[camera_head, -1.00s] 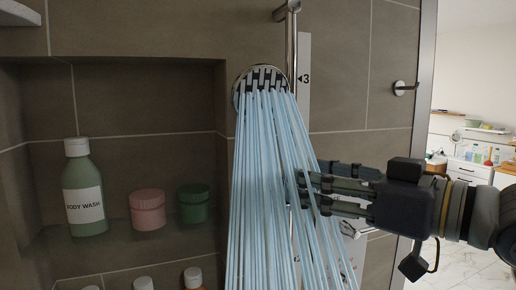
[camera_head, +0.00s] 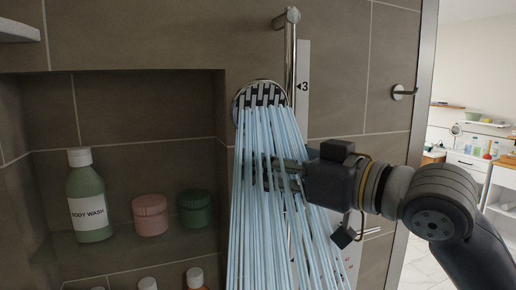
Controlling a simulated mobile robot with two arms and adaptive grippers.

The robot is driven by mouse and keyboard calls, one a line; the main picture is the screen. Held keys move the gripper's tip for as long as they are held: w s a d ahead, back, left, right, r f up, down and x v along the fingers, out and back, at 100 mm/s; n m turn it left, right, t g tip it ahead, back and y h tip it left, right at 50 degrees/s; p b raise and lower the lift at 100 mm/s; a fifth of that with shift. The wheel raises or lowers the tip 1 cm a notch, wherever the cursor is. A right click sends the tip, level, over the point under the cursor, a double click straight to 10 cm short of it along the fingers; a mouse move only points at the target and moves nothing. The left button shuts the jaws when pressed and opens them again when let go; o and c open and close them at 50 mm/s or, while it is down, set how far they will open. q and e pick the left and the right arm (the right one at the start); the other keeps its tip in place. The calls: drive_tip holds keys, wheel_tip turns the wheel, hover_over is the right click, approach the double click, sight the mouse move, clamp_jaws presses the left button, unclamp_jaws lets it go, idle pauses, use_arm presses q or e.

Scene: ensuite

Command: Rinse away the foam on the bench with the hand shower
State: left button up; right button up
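The hand shower (camera_head: 262,94) hangs at the vertical rail, with its round head facing me. Water streams (camera_head: 275,215) pour down from it past the bottom of the view. My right gripper (camera_head: 262,174) comes in from the right, below the shower head. Its fingers reach among the streams, which partly cover them, so I cannot tell whether they are open or shut or touch anything. The bench and the foam are not in view. My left gripper is not in view.
A wall niche at left holds a green body wash bottle (camera_head: 87,195), a pink jar (camera_head: 150,214) and a green jar (camera_head: 194,208). A chrome rail (camera_head: 291,60) and a hook (camera_head: 404,91) are on the tiled wall. A room with a cabinet lies beyond at right.

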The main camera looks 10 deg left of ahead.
sight(256, 96)
drive_tip(key=x, duration=0.2)
drive_tip(key=shift+w+a+p, duration=0.15)
drive_tip(key=shift+a+p, duration=0.15)
drive_tip(key=shift+a, duration=0.05)
drive_tip(key=shift+d, duration=0.15)
drive_tip(key=c, duration=0.4)
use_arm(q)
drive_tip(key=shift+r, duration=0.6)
use_arm(e)
clamp_jaws()
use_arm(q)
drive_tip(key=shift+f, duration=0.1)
use_arm(e)
drive_tip(key=shift+r, duration=0.15)
use_arm(q)
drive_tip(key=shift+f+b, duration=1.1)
drive_tip(key=shift+b, duration=0.1)
use_arm(e)
drive_tip(key=shift+r, duration=4.9)
